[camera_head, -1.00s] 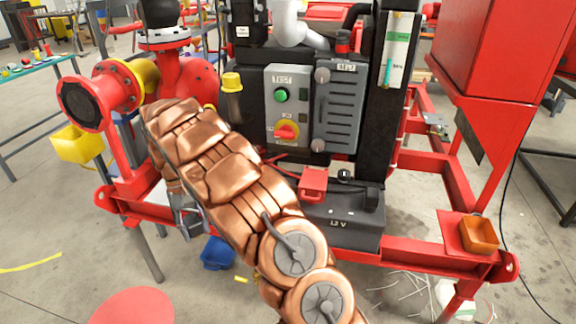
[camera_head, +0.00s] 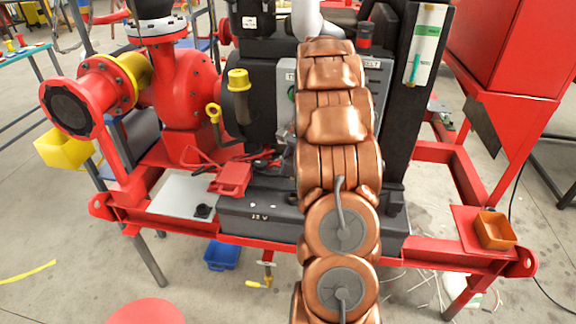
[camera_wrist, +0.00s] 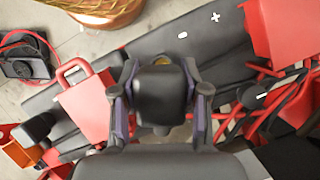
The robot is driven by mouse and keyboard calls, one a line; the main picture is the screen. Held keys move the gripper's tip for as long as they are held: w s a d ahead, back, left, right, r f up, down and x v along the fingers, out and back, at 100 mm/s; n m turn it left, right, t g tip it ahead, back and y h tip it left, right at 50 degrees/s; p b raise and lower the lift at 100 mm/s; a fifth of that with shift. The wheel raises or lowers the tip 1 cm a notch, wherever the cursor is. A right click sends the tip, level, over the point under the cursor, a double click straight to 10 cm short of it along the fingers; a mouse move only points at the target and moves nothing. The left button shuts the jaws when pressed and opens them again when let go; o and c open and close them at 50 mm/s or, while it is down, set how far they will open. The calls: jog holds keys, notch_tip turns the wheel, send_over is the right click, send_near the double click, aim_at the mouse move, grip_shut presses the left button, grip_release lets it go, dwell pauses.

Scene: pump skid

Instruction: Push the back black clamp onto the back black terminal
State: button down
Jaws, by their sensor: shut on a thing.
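In the wrist view my gripper (camera_wrist: 160,112) is shut on a black block, the black clamp (camera_wrist: 158,92), with one finger on each side. The clamp sits above a dark battery (camera_wrist: 150,48) marked with a plus and a minus. The terminal below it is hidden, so I cannot tell whether the clamp touches it. In the head view my copper-coloured arm covers my gripper and this clamp. Part of the dark battery case labelled 12 V (camera_head: 262,212) shows left of the arm.
A black piece (camera_head: 203,211) lies on a pale plate (camera_head: 172,198). Red cables lie close around my gripper. An orange bin (camera_head: 494,230) stands at right.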

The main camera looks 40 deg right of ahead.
aim_at(290, 200)
jog(key=shift+a+f+b, duration=0.15)
jog(key=shift+f+b, duration=0.35)
jog(key=shift+f, duration=0.7)
jog(key=shift+f+b, duration=0.5)
jog(key=shift+f, duration=1)
jog(key=shift+f, duration=1.75)
jog(key=c, duration=0.5)
grip_release()
jog(key=shift+r, duration=0.1)
notch_tip(290, 200, up, 10)
jog(key=shift+f, duration=0.1)
dwell(0.3)
